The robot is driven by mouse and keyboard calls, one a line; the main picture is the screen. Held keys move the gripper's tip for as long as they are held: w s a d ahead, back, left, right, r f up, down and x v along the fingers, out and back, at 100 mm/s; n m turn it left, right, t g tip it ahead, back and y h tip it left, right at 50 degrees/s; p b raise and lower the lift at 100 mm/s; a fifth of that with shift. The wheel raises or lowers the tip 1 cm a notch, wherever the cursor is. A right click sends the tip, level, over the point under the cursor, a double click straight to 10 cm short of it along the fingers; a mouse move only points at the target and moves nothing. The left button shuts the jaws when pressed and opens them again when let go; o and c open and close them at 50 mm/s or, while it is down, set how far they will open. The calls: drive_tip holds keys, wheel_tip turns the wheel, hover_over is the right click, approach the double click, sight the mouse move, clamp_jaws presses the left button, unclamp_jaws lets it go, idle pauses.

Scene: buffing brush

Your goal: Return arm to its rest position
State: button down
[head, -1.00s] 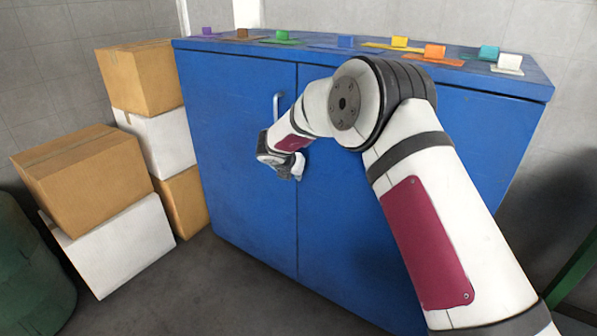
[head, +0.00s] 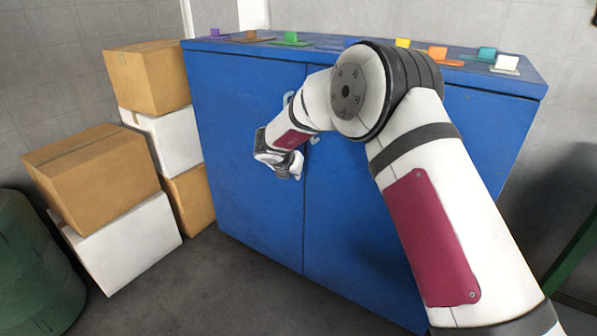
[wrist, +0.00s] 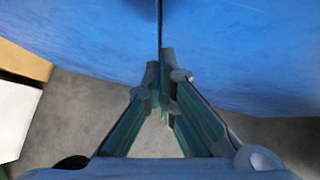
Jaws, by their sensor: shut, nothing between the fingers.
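My arm reaches up from the lower right of the head view and bends toward the blue cabinet (head: 245,150). My gripper (head: 297,176) hangs in front of the cabinet doors, below the handle (head: 288,103), which the arm partly hides. In the wrist view my gripper (wrist: 165,70) has its fingertips together with nothing between them. Behind them show the blue cabinet (wrist: 230,50) and the dark seam between its doors. Both doors look closed. I cannot tell how far the fingertips are from the door surface.
Brown and white boxes (head: 95,178) are stacked left of the cabinet. A green barrel (head: 35,265) stands at the far left. Several coloured blocks, such as the green one (head: 291,38) and the white one (head: 507,63), line the cabinet top. Grey floor (head: 245,285) is clear in front.

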drive_tip(key=s+a+r+n+t+y+p, duration=0.15)
drive_tip(key=r+n, duration=0.25)
drive_tip(key=r, duration=0.6)
drive_tip(key=s+a+r+n+t+y, duration=0.25)
drive_tip(key=r+n, duration=0.25)
drive_tip(key=r, duration=0.5)
drive_tip(key=s+d+r+n+g+y, duration=0.2)
drive_tip(key=s+r+n+y, duration=0.2)
drive_tip(key=s+r+n, duration=0.65)
drive_tip(key=s+d+f+n+g+h, duration=0.3)
drive_tip(key=s+d+n, duration=0.45)
drive_tip(key=s, duration=0.85)
drive_tip(key=s+d+f+n+g+h, duration=0.1)
drive_tip(key=s+d+f+n+g, duration=0.45)
drive_tip(key=s, duration=0.95)
drive_tip(key=s+d+f+n+g+h, duration=0.1)
drive_tip(key=s+d+f+n, duration=0.2)
drive_tip(key=s+d+n, duration=0.95)
drive_tip(key=s+a+r+m+t+p, duration=0.1)
drive_tip(key=r+m+p, duration=0.1)
drive_tip(key=r+p, duration=0.9)
drive_tip(key=s+a+r+m+t+p, duration=0.1)
drive_tip(key=a+r+m+t+p, duration=0.1)
drive_tip(key=r+p, duration=0.9)
wheel_tip(320, 180, up, 2)
drive_tip(key=shift+s+m, duration=0.35)
drive_tip(key=shift+m, duration=0.25)
drive_tip(key=shift+a, duration=0.1)
